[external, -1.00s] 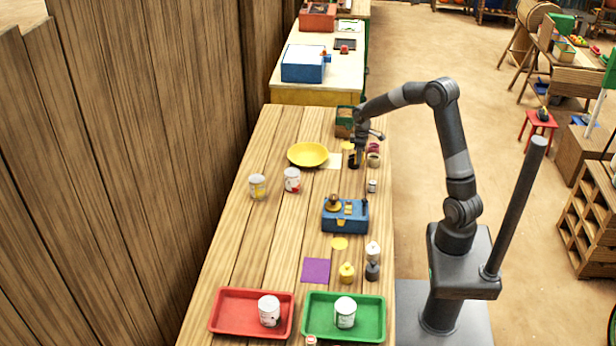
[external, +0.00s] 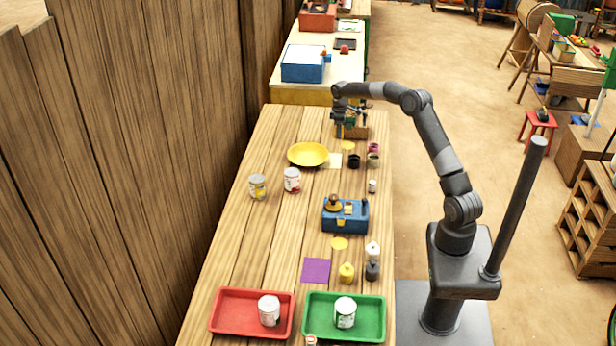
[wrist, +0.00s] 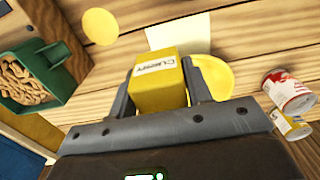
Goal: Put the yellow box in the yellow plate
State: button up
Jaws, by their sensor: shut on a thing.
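The yellow box (wrist: 160,88) with a white label sits between my gripper's two fingers in the wrist view. My gripper (external: 339,134) is shut on it, above the far part of the table in the external view, where the box is hard to make out. The yellow plate (external: 307,154) lies on the table to the left of and nearer than my gripper. In the wrist view the plate (wrist: 222,76) shows partly behind the box and the right finger. No box is seen in the plate.
A white square (external: 335,160) lies beside the plate. Two cans (external: 292,180) stand nearer. A green bin (wrist: 40,75) of brown pieces is close to my gripper at the left in the wrist view. A blue box-shaped device (external: 345,215) stands mid-table.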

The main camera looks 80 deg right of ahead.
send_over(314, 160)
notch_tip(314, 160, down, 7)
jog(key=shift+f, duration=1.95)
jog(key=shift+f, duration=0.15)
jog(key=o, duration=1)
